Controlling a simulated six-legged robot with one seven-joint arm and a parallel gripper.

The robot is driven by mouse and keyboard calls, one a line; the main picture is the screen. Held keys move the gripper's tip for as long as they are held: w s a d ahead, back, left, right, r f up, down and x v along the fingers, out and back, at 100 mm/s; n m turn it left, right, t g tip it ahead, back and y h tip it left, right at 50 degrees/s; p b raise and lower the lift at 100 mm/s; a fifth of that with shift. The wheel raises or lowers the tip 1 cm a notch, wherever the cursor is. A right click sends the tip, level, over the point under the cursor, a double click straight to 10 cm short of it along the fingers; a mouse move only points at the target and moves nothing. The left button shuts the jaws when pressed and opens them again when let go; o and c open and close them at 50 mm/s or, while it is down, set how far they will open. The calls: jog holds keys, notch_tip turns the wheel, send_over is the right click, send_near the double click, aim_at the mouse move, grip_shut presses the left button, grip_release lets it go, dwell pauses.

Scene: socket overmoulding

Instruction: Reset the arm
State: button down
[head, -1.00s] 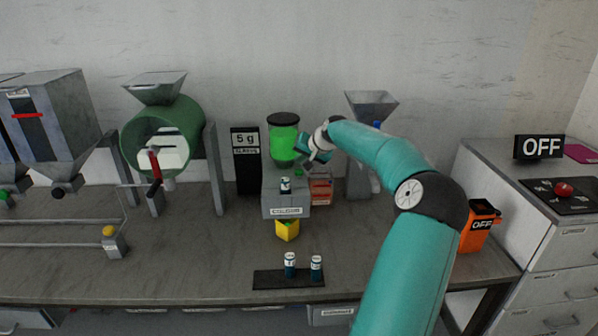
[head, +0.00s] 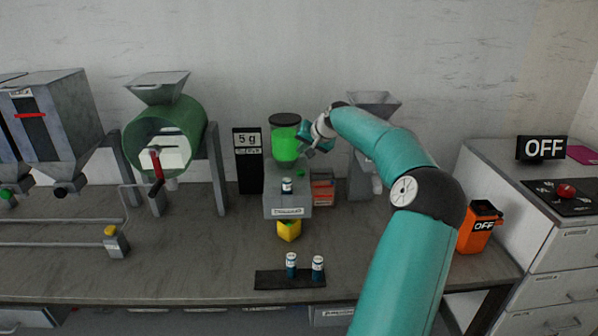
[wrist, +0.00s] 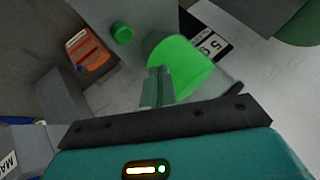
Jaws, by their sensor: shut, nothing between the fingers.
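My teal arm reaches up from the lower right in the head view. My gripper (head: 308,150) is raised just right of the green container on the grey machine (head: 288,200), partly hidden by my wrist. In the wrist view my gripper (wrist: 157,75) shows its fingers together with nothing between them. The green container (head: 284,143) has a dark lid; it also shows behind the fingers in the wrist view (wrist: 185,68). I cannot tell whether the fingers touch it.
A small bottle stands on the grey machine, with a yellow part (head: 289,230) below. Two bottles stand on a black mat (head: 268,281). A grey hopper (head: 375,102) is behind my arm. An orange box reading OFF (head: 477,238) stands right.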

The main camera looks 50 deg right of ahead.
dwell(0.3)
jog(key=w+a+n+g, duration=0.2)
jog(key=w+a+n, duration=0.1)
jog(key=a, duration=1.4)
jog(key=w+a+n+g, duration=0.2)
jog(key=w+a+n, duration=0.15)
jog(key=a, duration=1.35)
jog(key=s+a+r+n, duration=0.3)
jog(key=s+a, duration=0.9)
jog(key=a, duration=0.3)
jog(key=s+a+f+n+y, duration=0.1)
jog(key=s+a+f, duration=0.1)
jog(key=s+a, duration=0.2)
jog(key=s+a+f+n+y, duration=0.1)
jog(key=s+a, duration=0.3)
jog(key=s, duration=0.7)
jog(key=shift+s+a+f+t, duration=0.25)
jog(key=shift+f+t, duration=0.05)
jog(key=shift+f, duration=0.2)
